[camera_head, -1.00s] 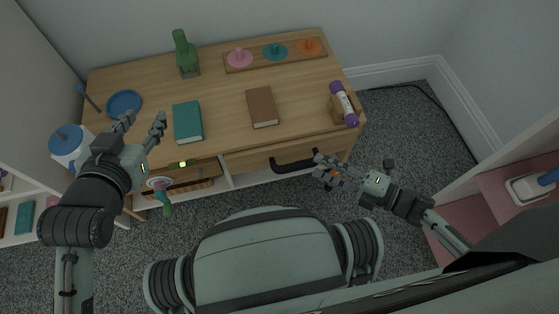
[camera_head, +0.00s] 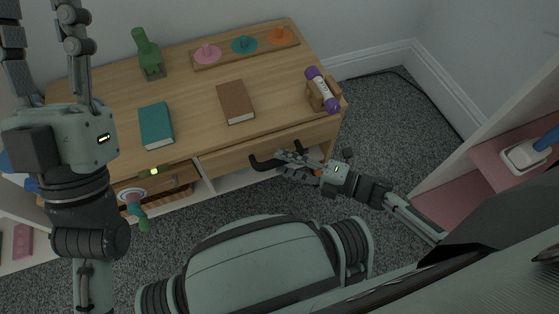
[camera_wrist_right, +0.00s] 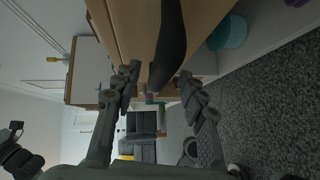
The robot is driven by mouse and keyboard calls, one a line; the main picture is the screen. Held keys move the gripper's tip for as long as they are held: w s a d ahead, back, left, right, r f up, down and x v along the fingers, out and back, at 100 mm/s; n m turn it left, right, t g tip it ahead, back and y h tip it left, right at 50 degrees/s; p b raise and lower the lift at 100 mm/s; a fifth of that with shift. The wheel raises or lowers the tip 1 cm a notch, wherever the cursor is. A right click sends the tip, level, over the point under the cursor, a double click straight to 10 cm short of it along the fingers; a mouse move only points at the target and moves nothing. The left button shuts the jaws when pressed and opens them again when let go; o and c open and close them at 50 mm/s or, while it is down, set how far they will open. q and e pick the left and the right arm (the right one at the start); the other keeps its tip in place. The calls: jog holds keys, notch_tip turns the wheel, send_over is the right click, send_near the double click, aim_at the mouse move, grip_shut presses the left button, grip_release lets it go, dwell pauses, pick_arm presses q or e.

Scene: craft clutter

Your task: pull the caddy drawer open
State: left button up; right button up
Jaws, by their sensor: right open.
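The caddy's wooden drawer front (camera_head: 225,161) is under the tabletop and looks flush with the caddy. Its black bar handle (camera_head: 262,163) sticks out from the front. My right gripper (camera_head: 281,164) is at the right part of the handle with its fingers apart. In the right wrist view, the dark handle (camera_wrist_right: 171,40) runs down between the open fingers (camera_wrist_right: 159,76), and I cannot tell whether they touch it. My left gripper (camera_head: 42,14) is at the upper left, raised close to the head camera, its fingers spread and empty.
On the caddy top lie a teal book (camera_head: 156,126), a brown book (camera_head: 235,102), a green figure (camera_head: 148,54), a knob board (camera_head: 222,58) and a purple-capped tube (camera_head: 321,89) on a stand. A pink shelf (camera_head: 495,165) stands at right.

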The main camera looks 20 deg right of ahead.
jog(key=shift+x, duration=1.05)
jog(key=shift+c, duration=0.5)
grip_shut()
